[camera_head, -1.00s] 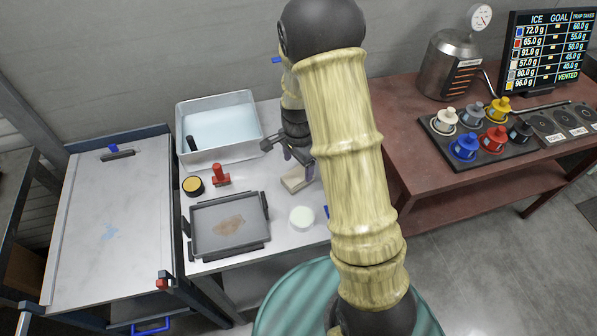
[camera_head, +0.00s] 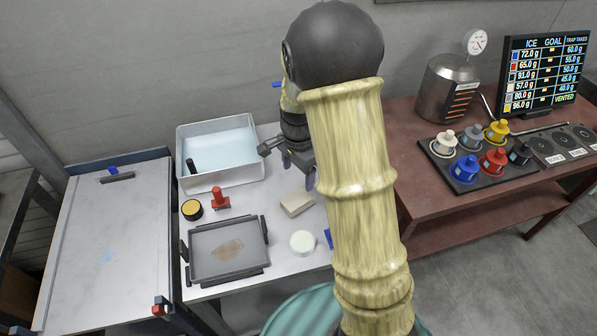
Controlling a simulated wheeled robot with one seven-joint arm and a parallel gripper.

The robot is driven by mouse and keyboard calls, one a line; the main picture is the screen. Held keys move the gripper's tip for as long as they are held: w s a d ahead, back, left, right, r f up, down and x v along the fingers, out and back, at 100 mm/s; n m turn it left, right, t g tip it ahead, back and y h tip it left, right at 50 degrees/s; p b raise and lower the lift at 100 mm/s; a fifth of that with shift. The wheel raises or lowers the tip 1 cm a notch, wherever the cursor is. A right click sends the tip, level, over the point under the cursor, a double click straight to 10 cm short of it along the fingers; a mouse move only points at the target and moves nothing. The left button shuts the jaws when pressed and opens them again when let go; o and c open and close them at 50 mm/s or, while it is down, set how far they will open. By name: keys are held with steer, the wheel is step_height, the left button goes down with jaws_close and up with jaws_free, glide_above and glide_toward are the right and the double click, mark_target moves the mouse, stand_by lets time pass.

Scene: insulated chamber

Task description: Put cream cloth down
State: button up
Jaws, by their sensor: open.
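The cream cloth (camera_head: 297,203) is a small folded block lying on the white table (camera_head: 240,290), right of the grey tray. My gripper (camera_head: 298,178) is open just above and behind the cloth, apart from it as far as I can see. My arm hides part of the table to the right of the cloth.
A grey tray (camera_head: 191,262) with a brown stain, a pale round tub (camera_head: 302,243), a red-handled stamp (camera_head: 219,198) and a black-and-yellow round tin (camera_head: 192,209) stand nearby. A white basin (camera_head: 213,181) of liquid is behind. A red-brown table (camera_head: 440,215) with colored canisters is at right.

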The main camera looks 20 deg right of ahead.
steer(key=s+r+n+t, duration=0.1)
steer(key=s+r+n, duration=0.2)
steer(key=s+n, duration=0.3)
steer(key=s+r+n+t, duration=0.1)
steer(key=s+r+n, duration=0.2)
steer(key=s+n, duration=0.4)
steer(key=shift+s+t, duration=0.3)
steer(key=shift+s, duration=0.4)
stand_by(0.3)
steer(key=shift+s, duration=0.55)
steer(key=shift+w, duration=0.1)
stand_by(0.4)
